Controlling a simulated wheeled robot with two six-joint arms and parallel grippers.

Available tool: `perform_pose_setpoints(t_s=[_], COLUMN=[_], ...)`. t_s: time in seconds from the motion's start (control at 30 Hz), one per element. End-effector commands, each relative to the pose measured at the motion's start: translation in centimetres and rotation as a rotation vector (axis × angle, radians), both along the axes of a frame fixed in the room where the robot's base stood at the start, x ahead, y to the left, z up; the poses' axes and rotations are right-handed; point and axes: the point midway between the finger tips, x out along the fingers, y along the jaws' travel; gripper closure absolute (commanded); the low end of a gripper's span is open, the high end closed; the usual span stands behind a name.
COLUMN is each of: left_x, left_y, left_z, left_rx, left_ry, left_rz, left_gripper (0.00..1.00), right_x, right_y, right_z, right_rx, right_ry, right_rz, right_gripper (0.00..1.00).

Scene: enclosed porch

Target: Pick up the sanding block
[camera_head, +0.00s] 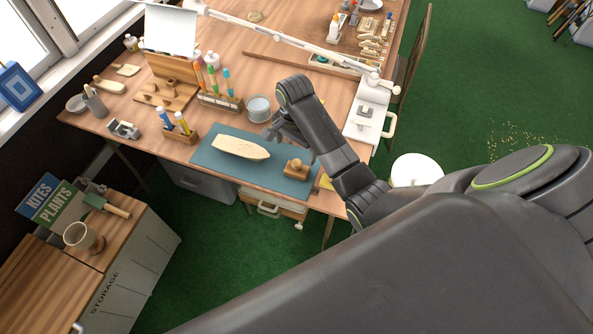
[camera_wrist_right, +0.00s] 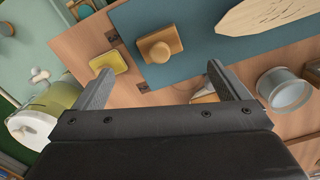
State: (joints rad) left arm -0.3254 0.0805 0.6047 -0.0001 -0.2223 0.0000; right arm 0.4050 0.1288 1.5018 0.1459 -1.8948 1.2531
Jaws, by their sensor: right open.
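The sanding block, a light wooden block with a round knob (camera_head: 297,169), lies near the right end of the blue-grey mat (camera_head: 215,155). It also shows in the right wrist view (camera_wrist_right: 160,44), beyond the fingertips and roughly between them. My right gripper (camera_head: 277,132) is open and empty, above the table behind the block in the head view. In the right wrist view its two fingers (camera_wrist_right: 158,78) are spread wide, with nothing between them. My left gripper is in no frame.
A pale boat-shaped wooden piece (camera_head: 240,147) lies on the mat left of the block. A glass jar (camera_head: 259,108) stands behind the mat. A yellow pad (camera_wrist_right: 108,62) lies beside the mat.

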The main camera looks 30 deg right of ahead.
Motion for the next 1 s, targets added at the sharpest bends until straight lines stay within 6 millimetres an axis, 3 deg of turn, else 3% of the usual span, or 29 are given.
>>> perform_pose_setpoints(t_s=[0.13,0.33,0.53,0.7,1.0], left_x=[1.6,4.4,3.5,2.6,2.5], left_y=[0.0,0.0,0.0,0.0,0.0], left_z=[0.6,0.9,1.1,1.6,1.5], left_rx=[0.000,0.001,0.001,0.000,0.000], left_ry=[-0.024,-0.067,-0.053,-0.040,-0.038], left_rz=[-0.004,-0.012,-0.010,-0.007,-0.006], left_gripper=[0.64,0.64,0.64,0.64,0.64], right_x=[-0.1,0.0,-0.1,-0.3,-0.2], right_y=[0.0,0.0,-0.1,-0.3,-0.3], right_z=[-2.9,-5.0,-6.1,-8.3,-10.5], right_rx=[0.000,0.001,0.000,0.001,0.000], right_ry=[0.004,0.000,0.002,0.004,-0.001], right_rz=[0.000,0.001,0.001,0.001,0.001], right_gripper=[0.05,0.05,0.05,0.05,0.05])
